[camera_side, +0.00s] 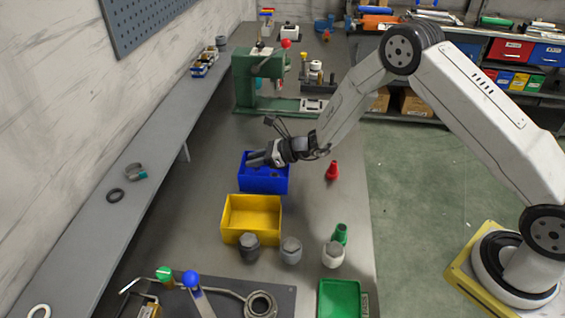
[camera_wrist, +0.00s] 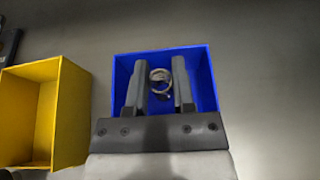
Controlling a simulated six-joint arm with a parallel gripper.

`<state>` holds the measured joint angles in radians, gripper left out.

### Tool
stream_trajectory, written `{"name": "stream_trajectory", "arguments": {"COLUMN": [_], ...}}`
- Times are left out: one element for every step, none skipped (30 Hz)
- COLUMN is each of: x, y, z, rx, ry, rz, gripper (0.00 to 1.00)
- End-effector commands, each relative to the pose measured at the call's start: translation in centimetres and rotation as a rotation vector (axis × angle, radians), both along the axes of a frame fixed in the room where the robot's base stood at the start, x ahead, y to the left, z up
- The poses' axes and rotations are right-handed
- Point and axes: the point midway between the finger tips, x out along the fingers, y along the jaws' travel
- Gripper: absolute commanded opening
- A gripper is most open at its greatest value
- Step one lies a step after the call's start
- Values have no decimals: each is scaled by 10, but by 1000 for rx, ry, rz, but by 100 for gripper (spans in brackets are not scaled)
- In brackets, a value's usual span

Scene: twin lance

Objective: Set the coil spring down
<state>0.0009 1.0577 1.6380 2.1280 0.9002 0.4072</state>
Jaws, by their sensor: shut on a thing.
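A coil spring (camera_wrist: 160,82) shows as grey metal rings between the two fingers of my gripper (camera_wrist: 159,85) in the wrist view. My gripper is shut on it. The blue bin (camera_wrist: 203,76) lies behind and around the spring in that view. In the side view my gripper (camera_side: 252,160) is over the blue bin (camera_side: 263,185), near its back edge. The spring cannot be made out there. How far the spring is above the bin floor is hard to tell.
An empty yellow bin (camera_side: 252,212) stands in front of the blue one. Grey and white capped pieces (camera_side: 291,250) stand before it. A red cone-shaped piece (camera_side: 332,171) stands to the right. A green press (camera_side: 262,80) stands behind. Bare bench lies left of the bins.

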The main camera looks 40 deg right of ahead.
Motion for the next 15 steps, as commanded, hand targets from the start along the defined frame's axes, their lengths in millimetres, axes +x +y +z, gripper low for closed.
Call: {"name": "stream_trajectory", "arguments": {"x": [-1, -1, -1, -1, -1, 0, 0, 0, -1, 0, 0, 0, 0, 0, 0], "y": [0, 0, 0, 0, 0, 0, 0, 0, 0, 0, 0, 0, 0, 0, 0], "z": [-7, -10, -14, -17, -20, -23, -25, -27, -29, -30, -30, -30, -30, -30, -30], "rx": [0, -1, -1, 0, 0, 0, 1, 1, 0, 1, 0, 0, 0, 0, 0], "ry": [3, 4, 2, 3, 3, 2, 2, 2, 2, 1, 0, 0, 0, 0, 0], "rz": [0, 0, 1, 0, 0, 1, 0, 0, 1, 0, 0, 0, 0, 0, 0], "gripper": [0, 0, 0, 0, 0, 0, 0, 0, 0, 0, 0, 0, 0, 0, 0]}}
